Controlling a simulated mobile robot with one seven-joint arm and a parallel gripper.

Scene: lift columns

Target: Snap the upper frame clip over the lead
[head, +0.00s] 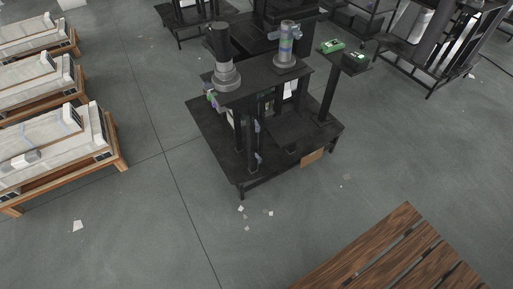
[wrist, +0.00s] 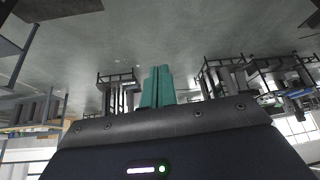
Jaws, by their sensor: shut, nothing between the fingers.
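In the head view a black workbench frame (head: 265,150) stands in the middle of the floor. Two small pale-blue pieces sit on its front post, an upper one (head: 257,126) and a lower one (head: 258,157). They look like the frame clips, but they are too small to tell whether either is open or shut. I cannot make out a lead. My gripper (wrist: 157,86) shows only in the wrist view, with its teal fingers together and nothing between them. It is away from the bench, and neither clip can be made out in the wrist view.
A grey column (head: 225,66) and a banded column (head: 286,48) stand on the bench top. A green box (head: 332,46) lies on a side shelf. Loaded wooden pallets (head: 60,150) line the left; an empty slatted pallet (head: 400,255) lies front right. Floor before the bench is mostly free.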

